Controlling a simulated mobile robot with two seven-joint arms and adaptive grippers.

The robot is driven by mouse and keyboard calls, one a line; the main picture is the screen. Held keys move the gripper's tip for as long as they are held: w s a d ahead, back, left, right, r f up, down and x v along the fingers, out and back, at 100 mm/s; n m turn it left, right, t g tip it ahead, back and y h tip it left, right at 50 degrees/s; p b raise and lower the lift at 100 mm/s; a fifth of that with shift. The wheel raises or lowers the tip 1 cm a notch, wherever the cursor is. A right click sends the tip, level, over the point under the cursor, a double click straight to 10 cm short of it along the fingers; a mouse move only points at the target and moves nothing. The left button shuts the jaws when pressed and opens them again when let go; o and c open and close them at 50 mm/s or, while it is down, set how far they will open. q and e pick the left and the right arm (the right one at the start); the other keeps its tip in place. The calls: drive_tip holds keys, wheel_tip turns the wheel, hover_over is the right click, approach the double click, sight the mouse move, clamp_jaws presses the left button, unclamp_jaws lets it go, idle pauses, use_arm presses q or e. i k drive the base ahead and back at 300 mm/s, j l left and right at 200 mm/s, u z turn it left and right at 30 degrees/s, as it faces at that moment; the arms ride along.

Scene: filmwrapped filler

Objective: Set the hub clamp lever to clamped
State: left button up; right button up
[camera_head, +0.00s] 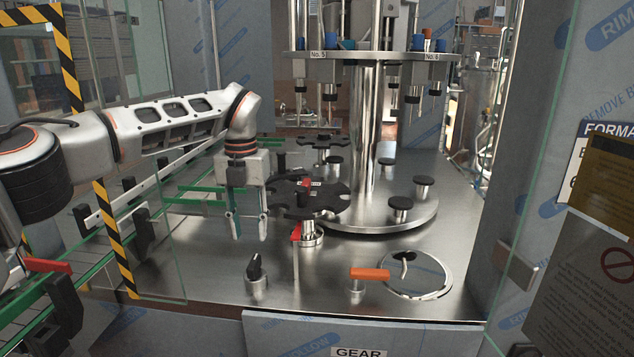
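My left gripper (249,225) points down above the steel deck, its two fingers apart and nothing between them. To its right is a black star wheel (322,205) on a hub, with a small red piece (306,183) on top. A red lever (296,232) shows just below the wheel's front edge, beside the hub post. An orange-handled lever (369,274) stands on a short post further right and nearer. I cannot tell from labels which one is the hub clamp lever. My gripper touches neither. My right gripper is not in view.
A black knob (255,267) on a steel base stands just in front of my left gripper. A round turntable (385,222) with black-topped pedestals surrounds the central column (364,130). Green guide rails (208,190) run at the left. A glass panel edge and striped post stand near my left arm.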

sight(355, 275)
drive_tip(key=k+l, duration=0.2)
drive_tip(key=k, duration=0.2)
drive_tip(key=k+l, duration=0.15)
drive_tip(key=k, duration=0.3)
